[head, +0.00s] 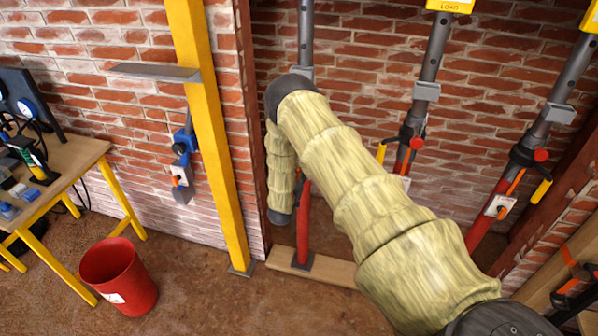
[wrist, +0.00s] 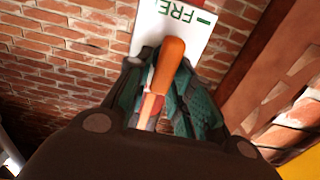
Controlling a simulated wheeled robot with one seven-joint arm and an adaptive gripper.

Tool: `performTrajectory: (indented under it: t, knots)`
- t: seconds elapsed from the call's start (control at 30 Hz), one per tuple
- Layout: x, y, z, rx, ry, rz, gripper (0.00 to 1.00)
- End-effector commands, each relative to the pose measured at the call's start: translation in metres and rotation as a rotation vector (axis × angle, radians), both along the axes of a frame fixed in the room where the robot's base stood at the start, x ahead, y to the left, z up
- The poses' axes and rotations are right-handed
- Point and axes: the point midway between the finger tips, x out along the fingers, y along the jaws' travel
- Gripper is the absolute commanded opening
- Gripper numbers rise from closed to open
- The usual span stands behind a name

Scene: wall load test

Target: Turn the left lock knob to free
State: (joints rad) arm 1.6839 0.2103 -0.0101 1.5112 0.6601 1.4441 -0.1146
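In the wrist view an orange lock knob (wrist: 168,66), shaped like a handle, stands between the green pads of my gripper (wrist: 172,95). A white plate (wrist: 196,28) with green "FRE" lettering, its end hidden, shows behind it. The pads lie close on both sides of the knob, but I cannot tell whether they press on it. In the head view my sleeved arm reaches to the left post (head: 304,235), red below and grey above. The arm hides that post's middle, its knob and my gripper.
The middle post (head: 424,80) and right post (head: 562,85) stand to the right, each with a white plate and orange lever. A yellow upright (head: 205,110) stands left, with a grey shelf (head: 155,72). A red bin (head: 119,274) and workbench (head: 62,166) are farther left.

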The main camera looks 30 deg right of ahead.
Motion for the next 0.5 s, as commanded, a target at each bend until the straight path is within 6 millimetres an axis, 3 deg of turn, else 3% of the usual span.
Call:
performTrajectory:
  t: [0.5]
  knots:
    - [-0.0021,-0.0022,-0.0033,0.069,-0.082,-0.002,0.00]
